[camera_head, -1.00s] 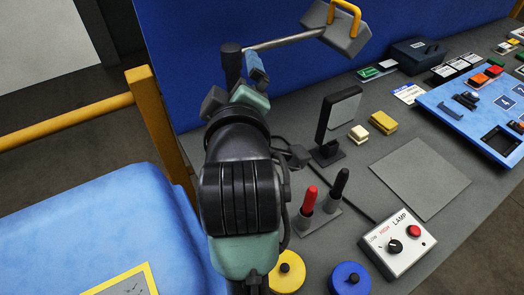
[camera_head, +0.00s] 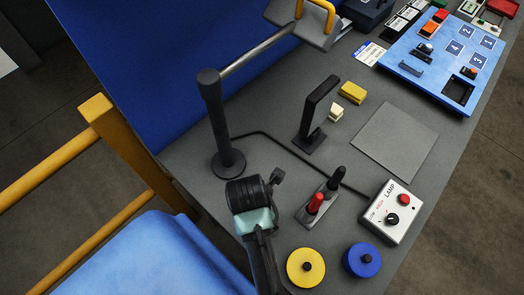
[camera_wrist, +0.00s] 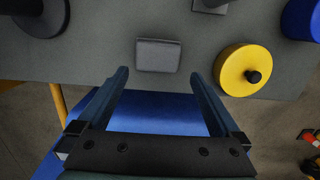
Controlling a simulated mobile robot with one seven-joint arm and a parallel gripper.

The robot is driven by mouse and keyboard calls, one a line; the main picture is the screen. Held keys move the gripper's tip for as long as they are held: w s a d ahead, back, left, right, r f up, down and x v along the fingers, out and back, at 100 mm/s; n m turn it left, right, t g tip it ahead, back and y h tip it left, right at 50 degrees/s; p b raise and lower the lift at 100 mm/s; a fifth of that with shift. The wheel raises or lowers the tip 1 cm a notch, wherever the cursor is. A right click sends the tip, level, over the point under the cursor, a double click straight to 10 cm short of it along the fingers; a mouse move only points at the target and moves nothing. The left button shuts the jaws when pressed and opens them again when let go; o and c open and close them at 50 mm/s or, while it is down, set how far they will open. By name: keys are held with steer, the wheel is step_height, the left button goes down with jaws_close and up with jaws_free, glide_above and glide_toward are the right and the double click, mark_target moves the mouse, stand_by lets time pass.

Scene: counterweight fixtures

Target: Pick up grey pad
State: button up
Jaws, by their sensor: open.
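A small grey pad (camera_wrist: 158,55) lies on the grey bench near its front edge in the wrist view. My gripper (camera_wrist: 158,75) is open and empty. Its two dark fingers point toward the pad, one to each side of its near edge, and contact is not visible. In the head view my arm's end (camera_head: 258,218) is over the near part of the bench, left of the yellow disc, and the small pad is hidden there. A larger flat grey square (camera_head: 394,142) lies farther right on the bench.
A yellow disc (camera_head: 306,267) and blue disc (camera_head: 362,260) are right of my gripper. A black post (camera_head: 222,130), a holder with red and black pegs (camera_head: 322,200) and a lamp box (camera_head: 392,212) stand nearby. A yellow rail (camera_head: 125,145) stands left.

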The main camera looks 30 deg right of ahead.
steer(key=shift+w+d+f+p, duration=0.1)
steer(key=shift+d+f+p, duration=0.1)
steer(key=shift+f, duration=1)
steer(key=shift+w+d+f+p, duration=0.1)
steer(key=shift+w+f+p, duration=0.1)
steer(key=shift+f, duration=0.95)
steer(key=shift+w+d+f+p, duration=0.1)
steer(key=shift+d+f+p, duration=0.1)
steer(key=shift+f, duration=1)
steer(key=c, duration=1)
steer(key=shift+r, duration=0.1)
step_height(320, 180, up, 10)
steer(key=shift+f+b, duration=0.1)
steer(key=shift+b, duration=0.35)
